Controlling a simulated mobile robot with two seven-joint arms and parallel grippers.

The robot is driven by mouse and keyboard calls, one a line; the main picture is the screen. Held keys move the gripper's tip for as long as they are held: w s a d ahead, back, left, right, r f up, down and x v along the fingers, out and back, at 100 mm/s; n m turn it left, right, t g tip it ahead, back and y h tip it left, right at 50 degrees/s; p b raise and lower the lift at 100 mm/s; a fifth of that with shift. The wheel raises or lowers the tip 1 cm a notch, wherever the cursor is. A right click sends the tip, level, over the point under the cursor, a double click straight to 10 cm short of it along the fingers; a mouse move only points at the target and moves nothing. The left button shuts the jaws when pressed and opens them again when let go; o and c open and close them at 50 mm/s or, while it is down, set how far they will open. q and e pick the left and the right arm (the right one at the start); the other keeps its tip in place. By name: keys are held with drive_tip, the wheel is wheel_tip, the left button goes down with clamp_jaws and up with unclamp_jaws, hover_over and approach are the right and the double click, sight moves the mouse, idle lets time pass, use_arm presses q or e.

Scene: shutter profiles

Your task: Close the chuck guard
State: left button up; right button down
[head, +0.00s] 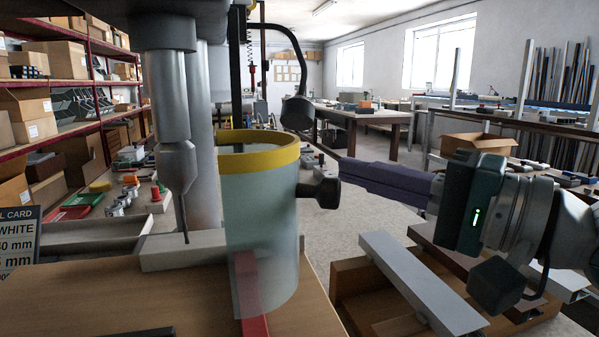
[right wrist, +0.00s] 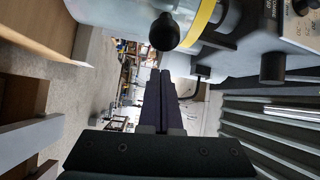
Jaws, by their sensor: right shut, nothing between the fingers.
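The chuck guard (head: 262,220) is a clear curved shield with a yellow rim (head: 258,152). It stands to the right of the drill chuck (head: 178,165) and bit, which show uncovered beside it. A black knob (head: 321,189) sticks out from the guard's right side; it also shows in the right wrist view (right wrist: 165,32). My right gripper (head: 344,172) is shut and empty, its dark purple fingers pointing left at the knob. The fingertips (right wrist: 160,72) are close to the knob; I cannot tell whether they touch it. My left gripper is out of view.
A red profile (head: 251,290) lies on the wooden table (head: 120,285), partly behind the guard. A pale fence (head: 160,257) stands behind it. Grey profiles (head: 420,285) rest in a wooden crate below my right arm. A black lamp (head: 298,112) hangs behind the guard.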

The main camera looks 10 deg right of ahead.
drive_tip(key=shift+s+a+f+p, duration=0.15)
drive_tip(key=shift+s+a+p, duration=0.5)
drive_tip(key=shift+s, duration=0.4)
